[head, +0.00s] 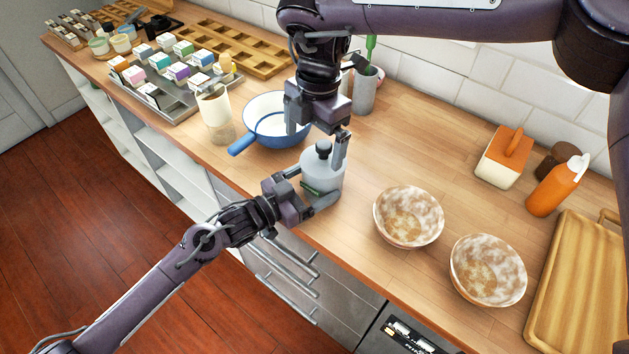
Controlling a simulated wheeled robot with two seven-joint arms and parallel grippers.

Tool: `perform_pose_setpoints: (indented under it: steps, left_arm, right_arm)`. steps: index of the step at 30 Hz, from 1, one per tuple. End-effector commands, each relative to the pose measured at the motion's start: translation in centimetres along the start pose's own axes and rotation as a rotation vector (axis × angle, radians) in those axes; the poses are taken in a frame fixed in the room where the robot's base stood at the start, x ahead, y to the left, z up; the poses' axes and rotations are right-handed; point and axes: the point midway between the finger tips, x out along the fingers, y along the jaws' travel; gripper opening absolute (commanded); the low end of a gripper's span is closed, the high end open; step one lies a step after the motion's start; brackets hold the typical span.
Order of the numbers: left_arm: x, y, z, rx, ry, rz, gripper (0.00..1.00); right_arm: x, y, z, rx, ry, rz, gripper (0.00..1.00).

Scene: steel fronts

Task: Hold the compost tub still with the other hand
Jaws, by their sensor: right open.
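The compost tub (325,175) is a pale grey-white tub with a black knob (323,148) on its lid. It stands upright near the counter's front edge. My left gripper (312,186) reaches in low from the left, with one finger on each side of the tub. Whether the fingers press on it or stand slightly apart is too small to tell. A small green patch shows at the tub's lower front, between those fingers. My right gripper (322,138) points down from above, open, with its fingers around the height of the knob. It holds nothing that I can see.
A blue pan (268,128) and a cream cylinder (214,110) stand left of the tub. Two mottled bowls (408,216) (488,271) sit to the right. An orange bottle (556,188) and a wooden tray (578,290) are farther right. A grey utensil holder (366,90) stands behind.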

Motion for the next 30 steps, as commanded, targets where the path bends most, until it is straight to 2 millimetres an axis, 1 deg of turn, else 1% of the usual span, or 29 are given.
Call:
perform_pose_setpoints:
  steps: [1,4,8,11,21,24,30]
  left_arm:
    - [-0.2,0.3,1.1,-0.007,-0.022,0.004,0.48]
    - [-0.2,0.3,1.1,-0.007,-0.023,0.005,0.48]
    - [-0.2,0.3,1.1,-0.007,-0.023,0.005,0.48]
    - [-0.2,0.4,1.1,-0.007,-0.023,0.005,0.48]
    - [-0.2,0.4,1.1,-0.008,-0.024,0.006,0.48]
    - [-0.3,0.4,1.1,-0.008,-0.024,0.006,0.48]
    - [-0.2,0.4,1.1,-0.008,-0.024,0.006,0.48]
  right_arm:
    - [-0.9,0.2,1.0,-0.009,-0.036,-0.002,1.0]
    - [-1.8,0.2,2.2,-0.019,-0.069,-0.008,1.0]
    - [-2.0,0.2,2.8,-0.022,-0.084,-0.011,1.0]
    - [-1.2,0.1,2.9,-0.024,-0.084,-0.012,1.0]
    - [3.4,0.1,3.1,-0.022,-0.08,-0.012,1.0]
    - [4.4,0.1,3.2,-0.021,-0.081,-0.012,1.0]
    - [5.5,0.1,3.3,-0.022,-0.082,-0.01,1.0]
